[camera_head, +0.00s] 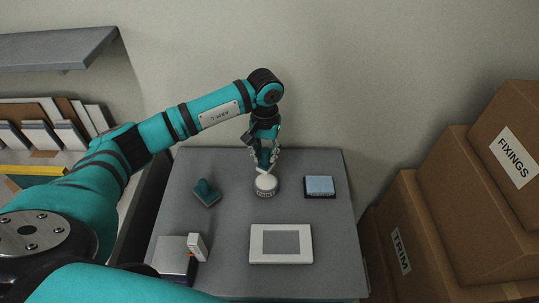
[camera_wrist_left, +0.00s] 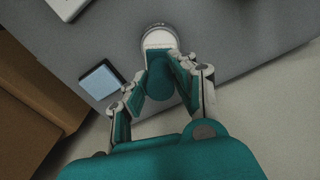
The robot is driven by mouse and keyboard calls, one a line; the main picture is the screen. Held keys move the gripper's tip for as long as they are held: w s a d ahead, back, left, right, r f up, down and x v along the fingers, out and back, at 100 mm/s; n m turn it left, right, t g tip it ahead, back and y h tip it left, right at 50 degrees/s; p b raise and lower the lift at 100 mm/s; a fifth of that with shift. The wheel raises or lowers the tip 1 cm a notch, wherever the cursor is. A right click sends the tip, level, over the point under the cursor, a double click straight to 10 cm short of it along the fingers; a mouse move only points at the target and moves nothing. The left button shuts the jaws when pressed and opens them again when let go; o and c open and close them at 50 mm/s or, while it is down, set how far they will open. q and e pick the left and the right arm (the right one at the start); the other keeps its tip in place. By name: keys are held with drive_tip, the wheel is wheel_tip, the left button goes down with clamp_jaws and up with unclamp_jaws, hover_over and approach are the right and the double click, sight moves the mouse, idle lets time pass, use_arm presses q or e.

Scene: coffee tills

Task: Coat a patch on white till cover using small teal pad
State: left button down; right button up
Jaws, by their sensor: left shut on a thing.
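My left gripper (camera_head: 264,160) points down over the table, shut on the small teal pad, whose teal handle (camera_wrist_left: 160,80) shows between the fingers in the left wrist view. Its pale base (camera_wrist_left: 158,40) is at the top of a round white tub (camera_head: 266,186) with a dark label. Whether the base touches the tub's contents cannot be told. The white till cover (camera_head: 281,259) lies flat at the front of the table, with a grey rectangular patch (camera_head: 281,242) in its middle. My right gripper is not in view.
Another teal pad with a handle (camera_head: 205,192) stands on the left. A light blue block (camera_head: 319,186) sits on a dark base right of the tub. A metal box (camera_head: 175,256) with a white piece (camera_head: 197,246) is at front left. Cardboard boxes (camera_head: 400,235) stand beyond the table's right edge.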

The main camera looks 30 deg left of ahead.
sight(266, 166)
use_arm(q)
drive_tip(key=shift+f+b, duration=1.1)
drive_tip(key=shift+f, duration=1.9)
drive_tip(key=shift+f+b, duration=0.45)
drive_tip(key=shift+b, duration=0.1)
drive_tip(key=shift+f+b, duration=0.1)
drive_tip(key=shift+b, duration=0.25)
idle(0.5)
drive_tip(key=shift+s, duration=0.1)
drive_tip(key=shift+r+p, duration=1.45)
drive_tip(key=shift+r, duration=2.1)
